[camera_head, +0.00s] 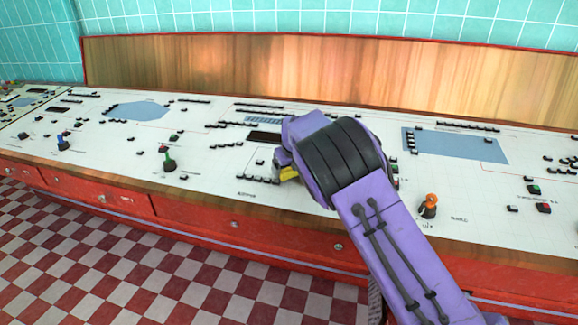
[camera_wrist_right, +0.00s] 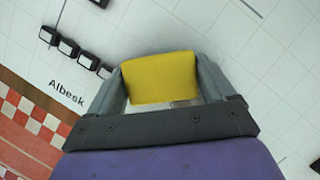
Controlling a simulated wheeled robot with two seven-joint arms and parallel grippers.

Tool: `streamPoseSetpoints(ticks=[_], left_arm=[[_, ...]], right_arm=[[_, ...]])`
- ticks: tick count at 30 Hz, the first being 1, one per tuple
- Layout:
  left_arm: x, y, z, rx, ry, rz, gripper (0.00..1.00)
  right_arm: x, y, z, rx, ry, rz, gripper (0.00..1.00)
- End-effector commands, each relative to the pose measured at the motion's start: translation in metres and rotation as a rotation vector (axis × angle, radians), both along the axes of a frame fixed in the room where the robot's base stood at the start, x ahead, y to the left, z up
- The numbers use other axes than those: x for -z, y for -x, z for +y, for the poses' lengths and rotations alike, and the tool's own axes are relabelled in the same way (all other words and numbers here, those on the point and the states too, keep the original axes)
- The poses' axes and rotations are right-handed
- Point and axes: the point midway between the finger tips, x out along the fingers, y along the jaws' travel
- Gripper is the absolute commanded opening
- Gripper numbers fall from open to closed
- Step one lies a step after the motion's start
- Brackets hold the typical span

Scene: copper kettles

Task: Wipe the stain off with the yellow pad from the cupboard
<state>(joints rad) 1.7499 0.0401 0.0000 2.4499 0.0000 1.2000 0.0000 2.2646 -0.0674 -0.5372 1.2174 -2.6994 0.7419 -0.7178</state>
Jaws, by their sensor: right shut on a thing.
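My right gripper (camera_head: 284,168) is shut on the yellow pad (camera_wrist_right: 160,78), with one finger on each side of it in the right wrist view. The pad also shows as a small yellow patch (camera_head: 289,174) under the gripper in the head view, mostly hidden by my purple arm. The gripper is low over the white control panel (camera_head: 215,165); I cannot tell whether the pad touches it. I cannot make out a stain for certain. My left gripper is not in view.
Black buttons (camera_wrist_right: 66,46) line the panel near the pad. A green-knobbed lever (camera_head: 168,160) stands to the left and an orange-knobbed one (camera_head: 430,205) to the right. Red fronts with small knobs (camera_head: 234,224) run below the panel. A wooden backboard (camera_head: 230,65) stands behind.

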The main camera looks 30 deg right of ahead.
Motion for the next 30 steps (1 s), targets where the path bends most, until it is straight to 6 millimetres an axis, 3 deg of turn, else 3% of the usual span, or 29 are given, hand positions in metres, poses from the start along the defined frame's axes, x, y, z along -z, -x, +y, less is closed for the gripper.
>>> streamPoseSetpoints(ticks=[16, 30], left_arm=[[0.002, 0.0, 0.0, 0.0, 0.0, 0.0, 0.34], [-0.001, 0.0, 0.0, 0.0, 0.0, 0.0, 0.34]], right_arm=[[0.009, 0.0, -0.003, 0.001, 0.001, 0.0, 0.59], [0.007, 0.029, -0.027, 0.0, 0.001, -0.001, 0.59]])
